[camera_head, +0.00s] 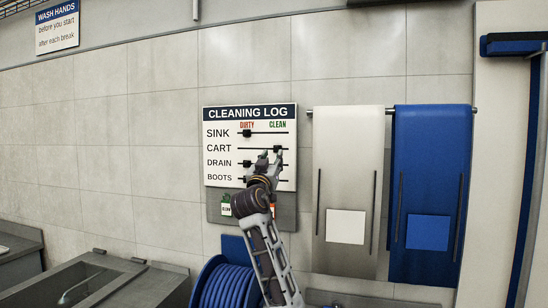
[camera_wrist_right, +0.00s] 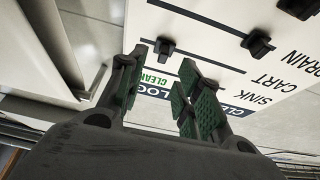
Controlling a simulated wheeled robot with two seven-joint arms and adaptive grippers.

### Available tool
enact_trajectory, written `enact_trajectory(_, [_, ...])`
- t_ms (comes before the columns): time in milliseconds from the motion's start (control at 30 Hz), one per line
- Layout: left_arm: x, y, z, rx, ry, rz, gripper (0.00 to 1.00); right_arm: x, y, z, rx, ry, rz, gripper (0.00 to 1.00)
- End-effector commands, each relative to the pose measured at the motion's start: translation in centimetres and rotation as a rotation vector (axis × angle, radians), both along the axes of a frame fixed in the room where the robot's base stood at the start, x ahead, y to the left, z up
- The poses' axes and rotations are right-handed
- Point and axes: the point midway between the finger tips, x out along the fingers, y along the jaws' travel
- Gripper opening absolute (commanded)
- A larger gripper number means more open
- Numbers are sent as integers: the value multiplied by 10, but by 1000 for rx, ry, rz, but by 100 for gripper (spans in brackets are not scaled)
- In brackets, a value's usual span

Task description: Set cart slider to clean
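The cleaning log board (camera_head: 220,112) hangs on the tiled wall. Its cart slider (camera_wrist_right: 165,47) is a dark knob near the far, clean end of the cart line; in the head view it shows small beside my fingertips (camera_head: 277,148). My right gripper (camera_head: 265,156) is in front of the board's lower right part. In the wrist view the right gripper (camera_wrist_right: 162,72) is open, its fingers apart, with the cart slider just beyond the gap; I cannot tell whether they touch. The sink slider (camera_head: 247,133) and drain slider (camera_head: 247,163) are toward dirty. My left gripper is not in view.
A sink basin (camera_head: 85,285) stands at lower left.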

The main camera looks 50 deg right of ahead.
Motion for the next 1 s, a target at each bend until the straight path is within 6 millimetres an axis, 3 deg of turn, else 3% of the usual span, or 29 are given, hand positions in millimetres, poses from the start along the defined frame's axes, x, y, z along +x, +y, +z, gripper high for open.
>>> enact_trajectory(400, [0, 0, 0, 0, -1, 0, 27, -20, 40, -20, 2, 1, 1, 34])
enact_trajectory(1000, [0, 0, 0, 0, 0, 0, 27, -24, 46, -22, 1, 0, -1, 34])
